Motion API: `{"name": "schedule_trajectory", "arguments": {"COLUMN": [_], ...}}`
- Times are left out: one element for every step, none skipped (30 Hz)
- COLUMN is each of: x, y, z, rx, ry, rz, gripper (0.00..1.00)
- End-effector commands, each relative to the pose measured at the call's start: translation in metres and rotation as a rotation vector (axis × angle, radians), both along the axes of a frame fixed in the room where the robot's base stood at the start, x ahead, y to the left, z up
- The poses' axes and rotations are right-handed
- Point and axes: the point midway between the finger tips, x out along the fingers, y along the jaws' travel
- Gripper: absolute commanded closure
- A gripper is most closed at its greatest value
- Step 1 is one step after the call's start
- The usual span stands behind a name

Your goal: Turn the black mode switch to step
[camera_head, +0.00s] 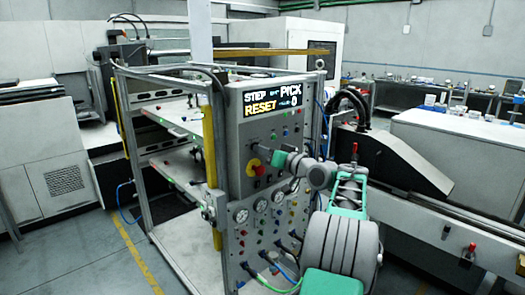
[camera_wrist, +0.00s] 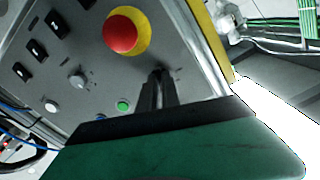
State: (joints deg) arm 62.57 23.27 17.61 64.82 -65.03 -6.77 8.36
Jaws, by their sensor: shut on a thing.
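The upright grey control panel (camera_head: 240,190) carries a lit display (camera_head: 272,99) reading STEP and PICK above RESET and 0. My gripper (camera_head: 271,168) is at the panel face, just right of the red emergency stop (camera_head: 258,170). In the wrist view my dark fingers (camera_wrist: 157,88) are close together against the panel, below and right of that red button (camera_wrist: 121,34) on its yellow ring. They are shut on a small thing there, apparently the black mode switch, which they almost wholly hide. I cannot tell which way the switch points.
Near my fingers are a green button (camera_wrist: 123,105), a grey knob (camera_wrist: 77,80), a white button (camera_wrist: 51,106) and several black switches (camera_wrist: 38,48). Gauges (camera_head: 261,206) and cables (camera_head: 265,280) sit lower on the panel. A yellow post (camera_head: 211,150) stands at its left edge.

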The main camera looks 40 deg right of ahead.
Motion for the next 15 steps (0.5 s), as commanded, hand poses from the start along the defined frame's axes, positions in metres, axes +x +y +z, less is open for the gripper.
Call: {"name": "schedule_trajectory", "arguments": {"x": [0.0, 0.0, 0.0, -0.0001, -0.0001, -0.0001, -0.0001, -0.0001, 0.0, 0.0, 0.0, 0.0, 0.0, 0.0, 0.0], "y": [-0.0001, -0.0001, -0.0001, -0.0001, -0.0001, -0.0001, -0.0001, -0.0001, -0.0001, -0.0001, -0.0001, -0.0001, 0.0, 0.0, 0.0], "z": [-0.0013, -0.0013, -0.0013, -0.0013, -0.0013, -0.0013, -0.0013, -0.0013, -0.0012, -0.0011, -0.0011, -0.0009, -0.0009, -0.0008, -0.0007], "rx": [0.002, 0.002, 0.001, 0.001, 0.001, 0.001, 0.001, 0.001, 0.001, 0.001, 0.0, 0.0, 0.0, 0.0, 0.0], "ry": [0.002, 0.002, 0.002, 0.002, 0.002, 0.002, 0.001, 0.001, 0.001, 0.001, 0.001, 0.001, 0.001, 0.001, 0.001], "rz": [0.0, 0.0, 0.0, 0.0, 0.0, 0.0, -0.001, -0.001, -0.001, 0.0, 0.0, 0.0, 0.0, 0.0, 0.0], "gripper": [1.0, 1.0, 1.0, 1.0, 1.0, 1.0, 0.91, 0.89, 0.85, 0.83, 0.81, 0.77, 0.75, 0.72, 0.71]}}
